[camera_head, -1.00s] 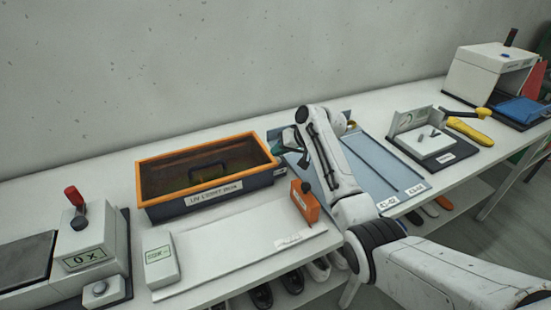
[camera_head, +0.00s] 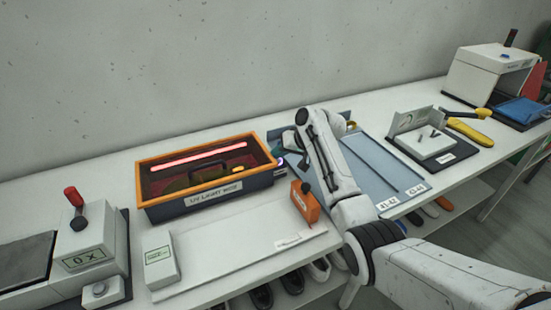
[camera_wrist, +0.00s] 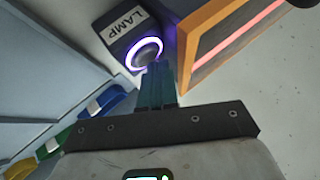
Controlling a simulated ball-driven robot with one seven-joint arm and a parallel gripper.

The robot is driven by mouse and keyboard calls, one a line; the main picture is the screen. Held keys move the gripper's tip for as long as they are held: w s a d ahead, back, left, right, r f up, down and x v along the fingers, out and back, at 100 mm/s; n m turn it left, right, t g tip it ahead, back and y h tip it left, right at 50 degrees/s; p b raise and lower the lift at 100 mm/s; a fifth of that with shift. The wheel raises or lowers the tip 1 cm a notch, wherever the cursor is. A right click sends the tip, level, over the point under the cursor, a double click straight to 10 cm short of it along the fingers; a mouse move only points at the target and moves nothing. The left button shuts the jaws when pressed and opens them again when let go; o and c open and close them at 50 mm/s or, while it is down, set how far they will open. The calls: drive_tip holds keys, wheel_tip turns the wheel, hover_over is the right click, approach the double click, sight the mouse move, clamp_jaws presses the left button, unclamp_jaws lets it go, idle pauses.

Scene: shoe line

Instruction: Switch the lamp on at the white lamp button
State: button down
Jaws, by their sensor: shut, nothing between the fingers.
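The lamp button shows in the wrist view as a dark box labelled LAMP with a round button (camera_wrist: 147,52) ringed in glowing violet-white light. In the head view its small glow (camera_head: 281,162) shows at the right end of the UV box. My gripper (camera_wrist: 156,68) is shut, with its fingertips at the lower edge of the button; I cannot tell whether they touch it. In the head view my arm hides most of the gripper. The UV box (camera_head: 214,197) has an orange rim, and a red tube (camera_head: 198,156) glows inside it.
A blue-grey tray (camera_head: 375,165) with size labels lies right of the box. An orange block (camera_head: 305,201) stands in front. A white scale-like device (camera_head: 160,262) and a red-lever machine (camera_head: 88,236) stand at left. Coloured items (camera_wrist: 88,108) show at the wrist view's left.

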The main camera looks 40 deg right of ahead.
sight(279, 160)
drive_tip(key=shift+r, duration=0.3)
wheel_tip(279, 160, up, 6)
drive_tip(key=p, duration=0.5)
